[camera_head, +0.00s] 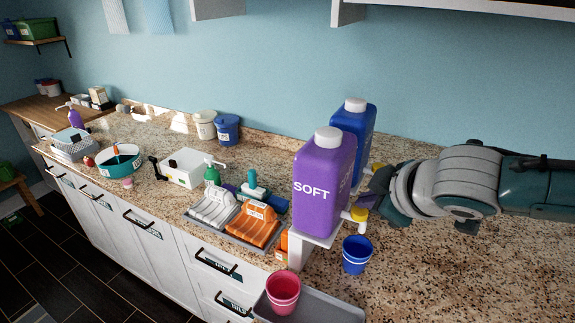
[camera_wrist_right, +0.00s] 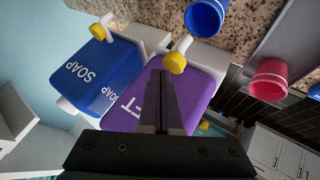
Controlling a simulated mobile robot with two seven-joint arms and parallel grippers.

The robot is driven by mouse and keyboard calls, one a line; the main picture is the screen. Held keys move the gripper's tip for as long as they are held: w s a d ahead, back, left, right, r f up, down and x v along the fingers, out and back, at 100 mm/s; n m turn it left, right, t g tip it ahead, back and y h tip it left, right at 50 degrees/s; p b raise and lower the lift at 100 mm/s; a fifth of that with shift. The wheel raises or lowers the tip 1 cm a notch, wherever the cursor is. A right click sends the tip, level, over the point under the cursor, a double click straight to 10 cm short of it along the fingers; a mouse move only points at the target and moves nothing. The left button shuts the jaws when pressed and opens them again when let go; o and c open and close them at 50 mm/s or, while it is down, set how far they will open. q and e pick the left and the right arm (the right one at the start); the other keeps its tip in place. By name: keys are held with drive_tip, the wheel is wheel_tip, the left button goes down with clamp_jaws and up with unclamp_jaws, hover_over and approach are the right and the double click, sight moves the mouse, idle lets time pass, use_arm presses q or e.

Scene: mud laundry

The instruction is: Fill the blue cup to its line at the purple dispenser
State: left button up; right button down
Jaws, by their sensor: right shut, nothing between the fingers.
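The purple dispenser (camera_head: 318,190), marked SOFT, stands on a white stand; it also shows in the wrist view (camera_wrist_right: 203,92). Its yellow-ended tap (camera_head: 360,213) sticks out on the right and shows in the wrist view (camera_wrist_right: 175,62). The blue cup (camera_head: 357,257) stands upright on the counter below the tap; it shows in the wrist view (camera_wrist_right: 207,18). I cannot tell whether it is exactly under the outlet, and its line and contents are not readable. My right gripper (camera_head: 372,208) is shut and empty, close beside the yellow tap end; contact is unclear. My left gripper is out of view.
A blue SOAP dispenser (camera_head: 356,125) stands behind the purple one. A pink cup (camera_head: 283,290) sits on a grey tray (camera_head: 328,308) at the front. Brushes lie on another tray left of the dispensers. The counter right of the blue cup is clear.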

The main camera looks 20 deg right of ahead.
sight(365, 215)
drive_tip(key=shift+f, duration=0.1)
idle(0.4)
drive_tip(key=shift+f+b, duration=0.4)
drive_tip(key=shift+f, duration=0.1)
idle(4.8)
drive_tip(key=shift+r, duration=0.1)
drive_tip(key=shift+r+p, duration=0.9)
drive_tip(key=shift+p, duration=0.15)
wheel_tip(365, 215, up, 5)
drive_tip(key=p, duration=0.5)
drive_tip(key=shift+r, duration=0.1)
